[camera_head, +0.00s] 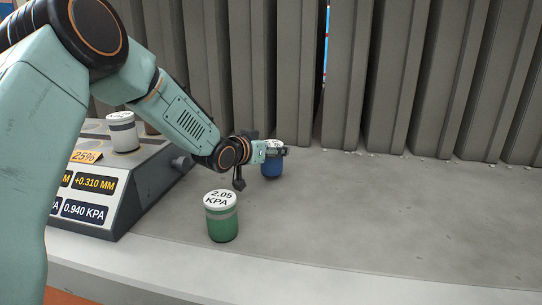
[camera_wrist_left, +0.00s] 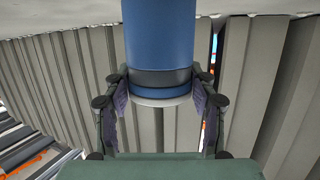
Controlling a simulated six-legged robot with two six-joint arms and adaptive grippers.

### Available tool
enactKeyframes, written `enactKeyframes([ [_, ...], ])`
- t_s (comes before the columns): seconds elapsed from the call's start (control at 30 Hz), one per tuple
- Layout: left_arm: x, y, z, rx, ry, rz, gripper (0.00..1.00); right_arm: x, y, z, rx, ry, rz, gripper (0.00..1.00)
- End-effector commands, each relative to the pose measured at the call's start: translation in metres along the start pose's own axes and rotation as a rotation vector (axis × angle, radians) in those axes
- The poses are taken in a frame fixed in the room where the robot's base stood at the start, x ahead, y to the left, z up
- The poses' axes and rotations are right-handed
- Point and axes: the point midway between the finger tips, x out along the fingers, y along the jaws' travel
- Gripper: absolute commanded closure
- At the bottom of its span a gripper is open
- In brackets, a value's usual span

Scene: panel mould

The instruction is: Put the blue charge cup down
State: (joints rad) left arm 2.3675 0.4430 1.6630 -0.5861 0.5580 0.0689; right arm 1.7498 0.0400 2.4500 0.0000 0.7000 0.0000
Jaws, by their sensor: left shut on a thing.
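The blue charge cup (camera_head: 271,169) has a white lid and stands upright at the middle of the grey slab. My left gripper (camera_head: 276,152) is shut on its upper part, near the lid. The cup's base is at or just above the slab; I cannot tell if it touches. In the left wrist view the blue cup (camera_wrist_left: 160,40), with its dark band and pale lid, sits between the two fingers (camera_wrist_left: 161,105). My right gripper is in no view.
A green cup (camera_head: 222,222) with a white lid marked 2.05 KPA stands in front on the slab (camera_head: 380,215). A white cup (camera_head: 122,132) sits on the grey console (camera_head: 150,190) at left. Tall grey ribbed panels (camera_head: 345,80) stand behind. The slab's right side is mostly clear.

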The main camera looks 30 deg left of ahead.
Motion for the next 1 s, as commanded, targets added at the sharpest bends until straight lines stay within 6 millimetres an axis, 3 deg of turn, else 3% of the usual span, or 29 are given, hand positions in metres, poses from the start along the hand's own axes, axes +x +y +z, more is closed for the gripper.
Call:
enactKeyframes([
  [0.07,0.0039,-0.0008,0.0099,0.0,0.002,-0.001,0.91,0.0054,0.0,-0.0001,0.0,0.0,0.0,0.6],
  [0.5,0.0057,-0.001,0.0133,0.001,0.004,-0.001,0.91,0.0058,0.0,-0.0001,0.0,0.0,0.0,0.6],
  [0.53,0.0055,-0.0009,0.0144,0.0,0.0,-0.001,0.41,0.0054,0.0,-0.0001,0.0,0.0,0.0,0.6],
  [0.77,0.0054,-0.0009,0.0142,0.0,0.0,-0.001,0.21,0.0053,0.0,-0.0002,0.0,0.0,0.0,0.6],
  [1.0,0.0053,-0.0009,0.0139,0.0,0.0,-0.001,0.2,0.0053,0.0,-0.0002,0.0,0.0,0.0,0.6],
])
